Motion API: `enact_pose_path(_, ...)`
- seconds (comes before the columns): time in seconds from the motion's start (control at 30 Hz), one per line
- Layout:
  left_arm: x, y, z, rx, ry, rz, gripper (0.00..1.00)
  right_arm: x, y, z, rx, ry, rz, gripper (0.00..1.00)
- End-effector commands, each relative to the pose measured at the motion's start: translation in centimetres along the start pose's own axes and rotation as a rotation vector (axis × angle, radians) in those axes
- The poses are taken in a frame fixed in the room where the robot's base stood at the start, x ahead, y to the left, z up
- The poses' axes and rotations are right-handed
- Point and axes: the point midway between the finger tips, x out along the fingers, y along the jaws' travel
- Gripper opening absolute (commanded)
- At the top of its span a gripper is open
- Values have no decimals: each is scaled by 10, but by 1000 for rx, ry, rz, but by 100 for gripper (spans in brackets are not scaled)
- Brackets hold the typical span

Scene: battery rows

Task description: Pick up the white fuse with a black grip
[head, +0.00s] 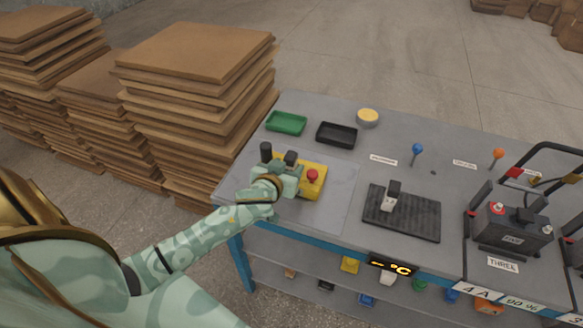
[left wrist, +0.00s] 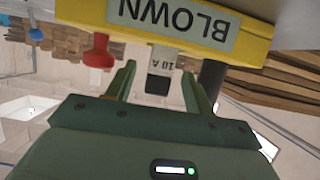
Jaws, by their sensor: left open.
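A white fuse with a dark grip, marked 10 A (left wrist: 161,62), sits in a yellow box labelled BLOWN (left wrist: 250,38), which also shows in the head view (head: 318,190). My left gripper (left wrist: 159,72) is open, one finger on each side of the fuse, with gaps visible. In the head view my left gripper (head: 284,176) is at the yellow box and hides much of the fuse; a dark top (head: 291,157) shows behind it. Another white piece with a black top (head: 388,203) stands on a black ribbed mat (head: 415,222). My right gripper is not in view.
A red knob (head: 313,175) and a black post (head: 266,150) rise from the yellow box on either side of the fuse. Green (head: 287,122) and black trays (head: 337,134) lie behind. A battery (head: 512,230) stands at right. Bare table (head: 345,185) separates box and mat.

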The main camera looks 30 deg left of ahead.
Motion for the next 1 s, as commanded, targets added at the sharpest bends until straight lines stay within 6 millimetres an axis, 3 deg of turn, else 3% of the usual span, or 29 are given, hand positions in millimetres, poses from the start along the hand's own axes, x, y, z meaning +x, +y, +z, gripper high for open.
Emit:
enact_pose_path(0.1, 22, 0, 6, 3, -1, 0, 53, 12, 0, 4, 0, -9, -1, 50)
enact_pose_path(0.2, 32, 0, 5, 2, -1, 0, 53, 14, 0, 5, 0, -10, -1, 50)
enact_pose_path(0.43, 33, 1, 4, 1, -1, 1, 53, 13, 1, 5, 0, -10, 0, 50)
enact_pose_path(0.47, 33, 1, 4, 1, -1, 1, 50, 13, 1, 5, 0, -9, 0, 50)
enact_pose_path(0.63, 33, 1, 4, 1, -1, 1, 4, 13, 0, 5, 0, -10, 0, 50)
enact_pose_path(1.0, 32, 1, 0, 1, 0, 1, 4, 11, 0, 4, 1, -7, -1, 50)
